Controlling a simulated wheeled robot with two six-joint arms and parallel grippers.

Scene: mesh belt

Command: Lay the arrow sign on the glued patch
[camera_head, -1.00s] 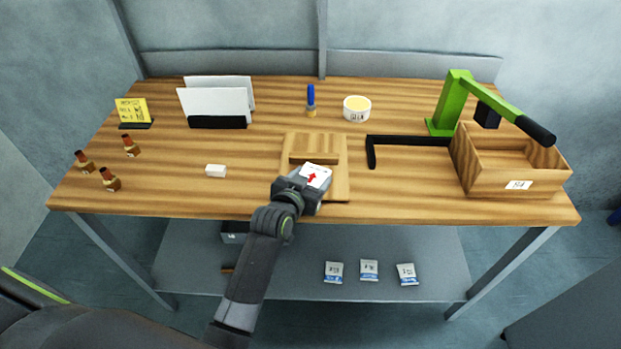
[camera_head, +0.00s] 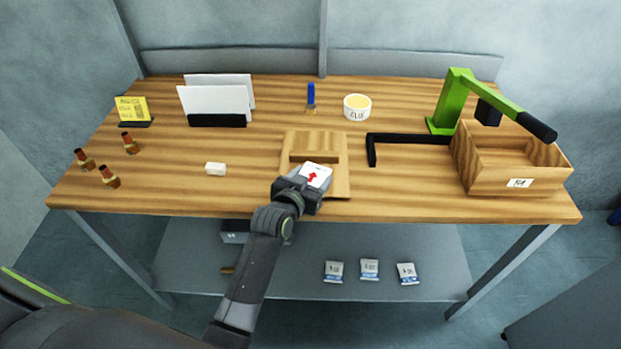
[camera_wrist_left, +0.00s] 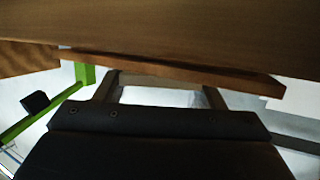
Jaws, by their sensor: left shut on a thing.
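The arrow sign (camera_head: 316,176) is a small white plate with a red arrow. My left gripper (camera_head: 305,186) is shut on it and holds it over the front part of a wooden board (camera_head: 337,186). The sign hides part of that board, and I cannot make out a glued patch or tell whether the sign touches the board. In the left wrist view, the two fingers of my left gripper (camera_wrist_left: 160,92) show below a wooden edge (camera_wrist_left: 170,68), with a pale area between them. My right gripper is in no view.
A raised wooden block (camera_head: 314,146) crosses the board. Behind stand a blue-handled brush (camera_head: 311,99) and a glue pot (camera_head: 357,108). A black bar (camera_head: 405,140), green stand (camera_head: 452,100) and wooden box (camera_head: 485,179) are at right.

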